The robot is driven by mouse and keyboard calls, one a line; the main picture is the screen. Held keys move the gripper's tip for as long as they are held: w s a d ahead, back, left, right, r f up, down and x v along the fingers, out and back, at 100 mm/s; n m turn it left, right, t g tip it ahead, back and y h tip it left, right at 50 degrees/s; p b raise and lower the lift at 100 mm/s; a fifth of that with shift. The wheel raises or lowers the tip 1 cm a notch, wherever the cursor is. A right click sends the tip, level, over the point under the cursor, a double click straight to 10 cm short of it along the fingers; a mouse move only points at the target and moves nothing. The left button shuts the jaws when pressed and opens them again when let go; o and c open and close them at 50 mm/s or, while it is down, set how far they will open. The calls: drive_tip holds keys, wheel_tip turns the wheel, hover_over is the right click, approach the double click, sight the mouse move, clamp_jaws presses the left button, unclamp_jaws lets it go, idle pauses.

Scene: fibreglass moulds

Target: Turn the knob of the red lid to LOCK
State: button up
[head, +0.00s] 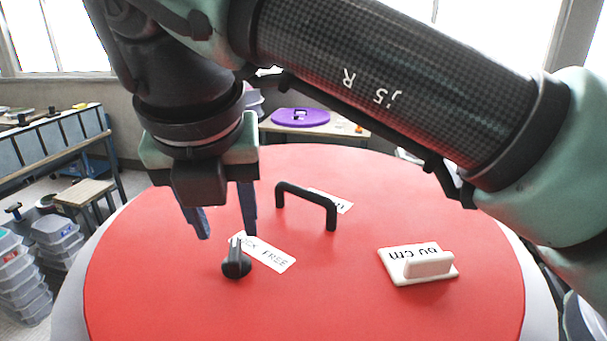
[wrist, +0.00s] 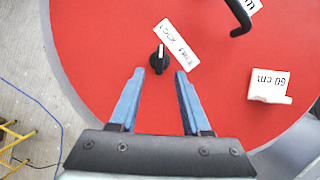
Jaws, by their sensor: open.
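The red lid (head: 330,290) is a large round disc, also in the wrist view (wrist: 100,40). Its black knob (head: 237,265) stands near the lid's left part, beside a white label (head: 268,254) that reads LOCK and FREE, its lettering partly hidden in the head view. In the wrist view the knob (wrist: 159,62) shows a pale pointer line towards the picture's top, with the label (wrist: 176,44) just above and right. My gripper (head: 227,236) is open and empty above the lid. In the wrist view the knob lies just beyond and between its blue fingertips (wrist: 160,73).
A black arched handle (head: 306,204) rises from the lid behind the knob. A white block marked 60 cm (head: 420,266) sits on the lid to the right. A purple lid (head: 300,117) lies on a table behind. Stacked clear bins (head: 25,280) stand at left.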

sight(234, 251)
drive_tip(key=b+x, duration=0.1)
drive_tip(key=x, duration=0.5)
drive_tip(key=shift+w+f, duration=0.15)
drive_tip(key=shift+f, duration=0.05)
clamp_jaws()
